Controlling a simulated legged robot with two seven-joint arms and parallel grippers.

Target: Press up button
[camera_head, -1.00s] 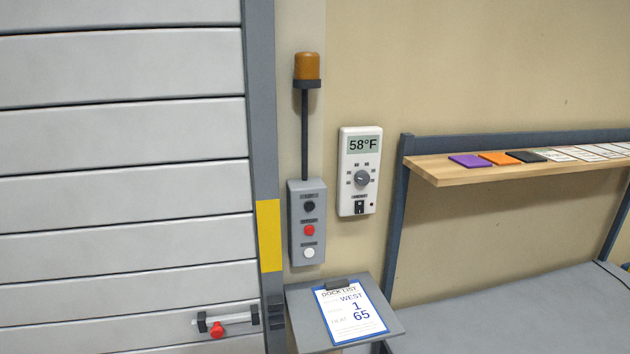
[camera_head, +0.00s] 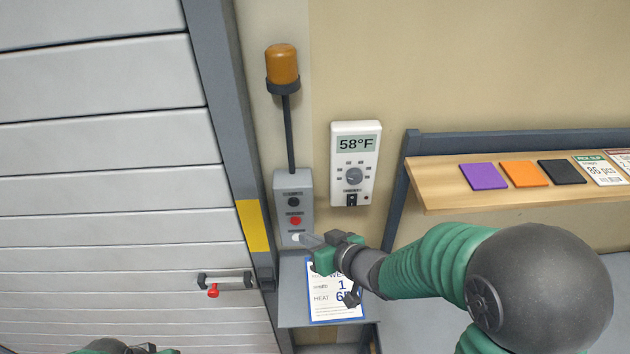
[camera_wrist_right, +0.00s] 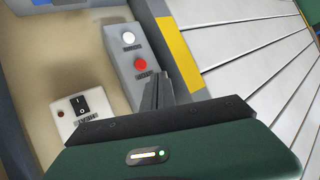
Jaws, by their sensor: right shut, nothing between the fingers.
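The grey control box (camera_head: 293,208) on the wall has a black button (camera_head: 294,202) on top, a red button (camera_head: 295,220) in the middle and a white button (camera_head: 297,238) at the bottom. Their labels are too small to read. My right gripper (camera_head: 306,240) is shut and empty, its tips by the white button in the head view; contact cannot be told. In the right wrist view the white button (camera_wrist_right: 129,38) and red button (camera_wrist_right: 140,64) show beyond the shut fingers (camera_wrist_right: 158,78); the black button is hidden. Part of my left gripper (camera_head: 115,347) shows at the bottom edge.
A thermostat (camera_head: 354,163) reading 58°F hangs right of the box. An amber lamp (camera_head: 282,68) stands above it on a pole. A clipboard (camera_head: 322,302) lies below, partly covered by my arm. The slatted door (camera_head: 100,150) is at left, a wooden shelf (camera_head: 440,185) at right.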

